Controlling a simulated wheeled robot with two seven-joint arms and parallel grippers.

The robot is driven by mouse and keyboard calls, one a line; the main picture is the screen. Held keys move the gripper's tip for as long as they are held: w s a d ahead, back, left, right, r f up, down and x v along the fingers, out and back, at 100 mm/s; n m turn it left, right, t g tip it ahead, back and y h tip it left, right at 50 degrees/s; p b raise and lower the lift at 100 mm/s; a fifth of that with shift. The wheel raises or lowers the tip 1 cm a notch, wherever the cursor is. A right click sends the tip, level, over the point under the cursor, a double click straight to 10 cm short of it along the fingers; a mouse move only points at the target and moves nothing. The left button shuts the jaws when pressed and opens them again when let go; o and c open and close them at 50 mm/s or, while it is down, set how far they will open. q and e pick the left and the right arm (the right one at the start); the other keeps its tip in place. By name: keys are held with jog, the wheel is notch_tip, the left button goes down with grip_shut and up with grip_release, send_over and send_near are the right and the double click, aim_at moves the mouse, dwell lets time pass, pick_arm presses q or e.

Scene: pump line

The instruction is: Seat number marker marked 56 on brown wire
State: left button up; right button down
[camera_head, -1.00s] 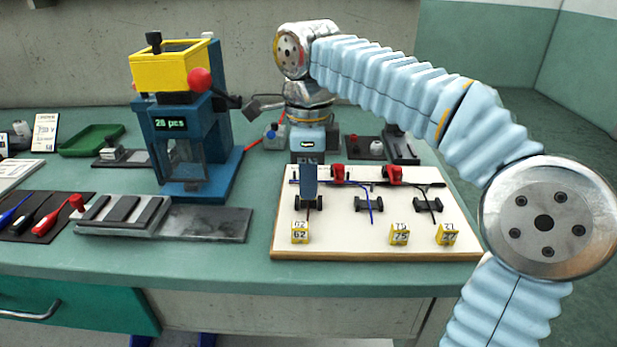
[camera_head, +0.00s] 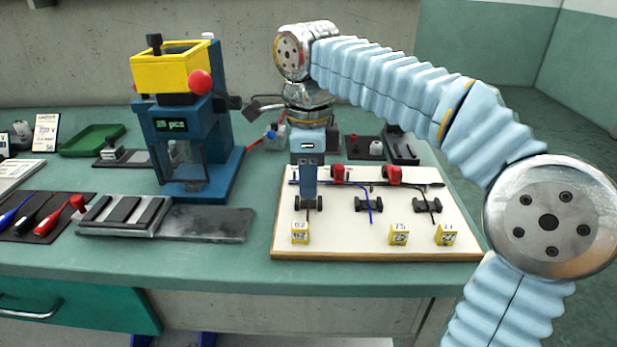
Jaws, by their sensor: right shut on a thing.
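My right gripper (camera_head: 309,198) points down over the left wire on the cream board (camera_head: 372,247). Its blue fingers are shut, low above a black clip (camera_head: 298,204). The thing between them is hidden by the fingers; it is most likely the marker marked 56, whose number I cannot see. A short brownish wire end (camera_head: 308,215) shows below the fingertips; the rest of this wire is mostly hidden. I cannot tell whether the marker touches it. Yellow markers reading 62 (camera_head: 300,236), 75 (camera_head: 399,238) and apparently 27 (camera_head: 446,238) stand along the board's front. My left gripper is not in view.
A blue wire (camera_head: 370,212) and a black wire (camera_head: 434,203) lie to the right, with red clamps (camera_head: 340,174) behind. A blue machine with a yellow hopper (camera_head: 172,75) stands left. A grey plate (camera_head: 208,224) lies beside the board.

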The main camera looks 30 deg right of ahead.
jog(key=shift+f, duration=0.3)
dwell(0.5)
jog(key=shift+f, duration=0.6)
dwell(1.2)
jog(key=c, duration=0.8)
grip_release()
jog(key=shift+r+p, duration=0.75)
jog(key=shift+r, duration=3)
